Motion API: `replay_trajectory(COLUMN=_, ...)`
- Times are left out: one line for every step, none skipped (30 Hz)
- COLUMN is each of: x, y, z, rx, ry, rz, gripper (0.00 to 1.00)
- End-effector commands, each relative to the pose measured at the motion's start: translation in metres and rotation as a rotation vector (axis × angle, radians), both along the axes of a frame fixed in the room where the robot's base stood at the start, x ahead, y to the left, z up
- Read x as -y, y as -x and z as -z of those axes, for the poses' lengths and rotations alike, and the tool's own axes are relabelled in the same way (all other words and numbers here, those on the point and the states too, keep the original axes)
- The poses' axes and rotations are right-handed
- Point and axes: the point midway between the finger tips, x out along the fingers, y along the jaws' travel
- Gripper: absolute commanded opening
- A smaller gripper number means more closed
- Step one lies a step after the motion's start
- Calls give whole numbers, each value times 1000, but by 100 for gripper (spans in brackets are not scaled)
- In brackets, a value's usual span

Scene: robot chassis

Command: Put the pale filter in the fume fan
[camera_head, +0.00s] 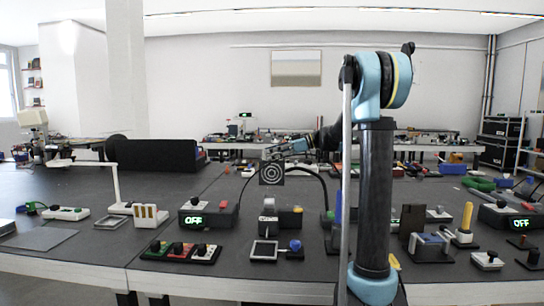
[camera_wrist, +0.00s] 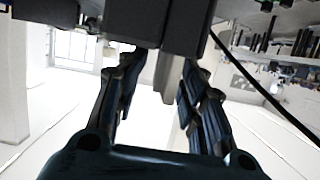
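The fume fan (camera_head: 272,173) appears to be the dark square housing with a ringed grille, on a thin curved black arm at mid-table in the head view. Its dark housing seems to fill the top of the wrist view (camera_wrist: 150,25). My gripper (camera_head: 274,152) is just above and behind the fan. In the wrist view, the fingers (camera_wrist: 160,85) stand apart, reaching toward the housing. A grey slab (camera_wrist: 167,76) hangs between them, nearer the right finger, with a gap to the left one. I cannot tell whether it is the pale filter or whether it sits in the fan.
A cream slotted block (camera_head: 150,215) stands left. A box reading OFF (camera_head: 208,213) is beside it. My arm crosses the right of the table.

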Motion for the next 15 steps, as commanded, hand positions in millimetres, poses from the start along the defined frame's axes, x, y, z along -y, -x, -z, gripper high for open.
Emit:
replay_trajectory(x=0, y=0, z=0, rx=0, ry=1, rz=1, gripper=39)
replay_trajectory(x=0, y=0, z=0, rx=0, ry=1, rz=1, gripper=39)
replay_trajectory(x=0, y=0, z=0, rx=0, ry=1, rz=1, gripper=39)
replay_trajectory(x=0, y=0, z=0, rx=0, ry=1, rz=1, gripper=39)
replay_trajectory(x=0, y=0, z=0, rx=0, ry=1, rz=1, gripper=39)
replay_trajectory(x=0, y=0, z=1, rx=0, ry=1, rz=1, gripper=39)
replay_trajectory(x=1, y=0, z=0, rx=0, ry=1, rz=1, gripper=39)
replay_trajectory(x=1, y=0, z=0, rx=0, ry=1, rz=1, gripper=39)
replay_trajectory(x=3, y=0, z=0, rx=0, ry=1, rz=1, gripper=39)
replay_trajectory(x=5, y=0, z=-1, rx=0, ry=1, rz=2, gripper=39)
replay_trajectory(x=7, y=-1, z=-1, rx=0, ry=1, rz=2, gripper=39)
replay_trajectory(x=11, y=-1, z=-3, rx=0, ry=1, rz=2, gripper=39)
replay_trajectory(x=15, y=-1, z=-4, rx=0, ry=1, rz=3, gripper=39)
replay_trajectory(x=19, y=-1, z=-5, rx=0, ry=1, rz=3, gripper=39)
replay_trajectory(x=25, y=-1, z=-7, rx=0, ry=1, rz=4, gripper=39)
